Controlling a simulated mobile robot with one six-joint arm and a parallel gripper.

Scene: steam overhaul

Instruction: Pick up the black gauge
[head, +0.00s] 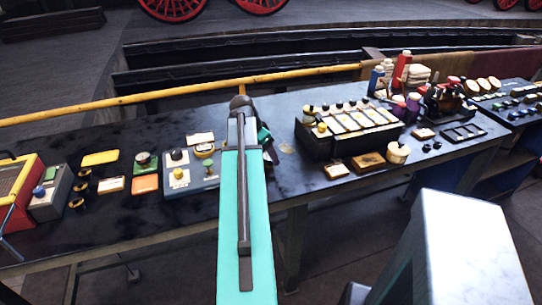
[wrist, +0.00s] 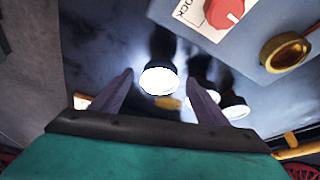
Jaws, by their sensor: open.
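In the wrist view a round black piece with a glaring white face, which looks like the black gauge (wrist: 158,80), stands on the dark bench. It shows in the gap between the fingertips of my gripper (wrist: 160,88), a little beyond them. The fingers are spread and hold nothing. Glare hides any marks on the face. In the head view my gripper (head: 266,145) hangs over the bench, mostly behind my own arm, and I cannot make out this gauge there.
Two similar dark pieces with pale faces (wrist: 235,107) stand close by on the right in the wrist view. A grey box (wrist: 250,45) with a red knob and brass ring is near. In the head view a black rack (head: 345,130) stands right of my arm.

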